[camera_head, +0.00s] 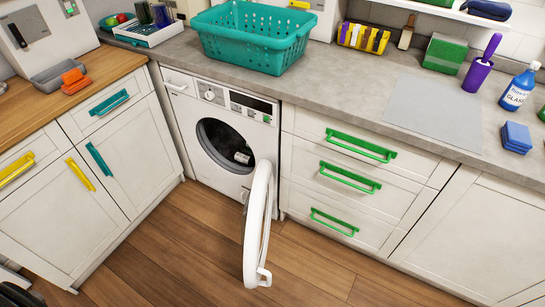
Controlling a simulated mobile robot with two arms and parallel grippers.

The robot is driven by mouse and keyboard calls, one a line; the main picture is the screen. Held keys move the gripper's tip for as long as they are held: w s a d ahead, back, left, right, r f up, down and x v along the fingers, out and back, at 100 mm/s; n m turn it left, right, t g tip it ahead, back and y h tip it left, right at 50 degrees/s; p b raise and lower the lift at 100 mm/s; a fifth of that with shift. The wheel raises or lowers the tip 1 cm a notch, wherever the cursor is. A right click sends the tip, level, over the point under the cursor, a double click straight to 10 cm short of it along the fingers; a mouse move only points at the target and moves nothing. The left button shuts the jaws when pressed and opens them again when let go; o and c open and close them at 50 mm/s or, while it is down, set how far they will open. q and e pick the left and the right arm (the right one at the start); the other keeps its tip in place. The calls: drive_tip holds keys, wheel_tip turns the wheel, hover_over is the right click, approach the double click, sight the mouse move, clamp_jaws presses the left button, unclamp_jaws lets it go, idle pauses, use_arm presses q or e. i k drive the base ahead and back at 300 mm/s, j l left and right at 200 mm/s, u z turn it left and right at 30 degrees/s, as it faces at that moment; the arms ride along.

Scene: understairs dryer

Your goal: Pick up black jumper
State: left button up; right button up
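The white dryer (223,128) stands under the worktop, and its round door (258,225) hangs wide open towards me. Inside the dark drum (222,143) I see a small whitish item with dark marks (242,157). I cannot make out a black jumper for certain; dark cloth in the drum would be hard to tell from the shadow. A black part at the bottom left corner (18,294) looks like the end of my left arm, cut off by the frame, well away from the dryer. I cannot tell how its fingers stand. My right gripper is not in view.
A teal laundry basket (255,48) stands on the grey worktop above the dryer. Drawers with green handles (350,178) are right of the dryer, cupboards (75,180) left. A dark folded cloth (487,9) lies on the upper shelf. The wooden floor (180,250) left of the door is clear.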

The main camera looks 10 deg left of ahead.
sight(244, 158)
drive_tip(key=i+j+z, duration=0.1)
drive_tip(key=j+z, duration=0.35)
drive_tip(key=j, duration=0.25)
drive_tip(key=j+z, duration=0.5)
drive_tip(key=j, duration=0.2)
drive_tip(key=k, duration=0.05)
